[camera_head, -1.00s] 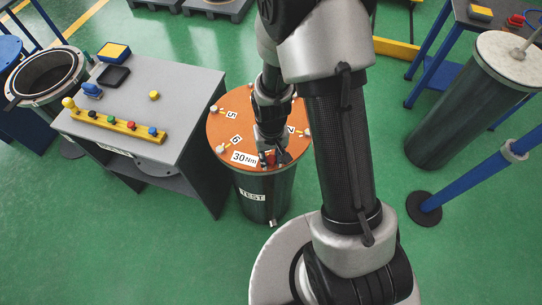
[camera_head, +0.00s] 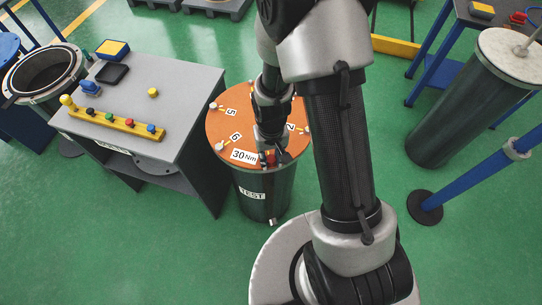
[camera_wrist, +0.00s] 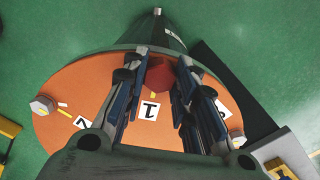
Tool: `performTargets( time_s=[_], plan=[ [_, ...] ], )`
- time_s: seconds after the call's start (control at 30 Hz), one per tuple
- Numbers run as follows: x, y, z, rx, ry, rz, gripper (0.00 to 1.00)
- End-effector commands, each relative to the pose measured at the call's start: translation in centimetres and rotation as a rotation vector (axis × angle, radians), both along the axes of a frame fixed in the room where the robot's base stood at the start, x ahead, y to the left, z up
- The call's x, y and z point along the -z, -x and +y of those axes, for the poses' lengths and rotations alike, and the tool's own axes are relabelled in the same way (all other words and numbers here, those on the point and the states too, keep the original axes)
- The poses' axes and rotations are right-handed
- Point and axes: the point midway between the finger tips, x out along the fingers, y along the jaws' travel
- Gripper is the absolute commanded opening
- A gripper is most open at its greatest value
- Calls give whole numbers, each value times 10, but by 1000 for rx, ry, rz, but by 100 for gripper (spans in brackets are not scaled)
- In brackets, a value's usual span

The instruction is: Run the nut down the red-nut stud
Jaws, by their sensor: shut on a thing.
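The red nut (camera_wrist: 159,74) sits near the edge of the orange flange lid, beside the label 1, in the wrist view. It shows small in the head view (camera_head: 270,158). My gripper (camera_wrist: 161,67) points down at it, with a finger on each side, shut on the red nut. The stud under the nut is hidden. The orange lid (camera_head: 228,128) tops a dark cylinder (camera_head: 266,205) marked TEST. Light-coloured nuts with yellow marks stand around the lid's rim, including one near the label 2 (camera_wrist: 80,123).
A grey bench (camera_head: 180,100) stands left of the cylinder, with a yellow strip of coloured knobs (camera_head: 110,120). An open flanged cylinder (camera_head: 45,72) is at far left. A dark cylinder with a pale lid (camera_head: 510,55) and a blue post (camera_head: 470,175) are at right.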

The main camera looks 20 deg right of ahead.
Motion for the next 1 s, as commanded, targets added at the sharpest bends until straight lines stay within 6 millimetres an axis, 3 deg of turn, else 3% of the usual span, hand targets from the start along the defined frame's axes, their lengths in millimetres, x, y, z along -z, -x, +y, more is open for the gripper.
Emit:
performTargets(
  time_s=[0.03, 0.07, 0.37, 0.77, 1.0],
  plan=[
    [0, 0, 0, 0, 0, -1, 2],
    [0, 0, 0, 0, 0, -1, 28],
    [0, 0, 0, 0, 0, -1, 48],
    [-2, 0, 0, 0, 0, 0, 50],
    [-16, 0, 0, 0, 0, 0, 50]
  ],
)
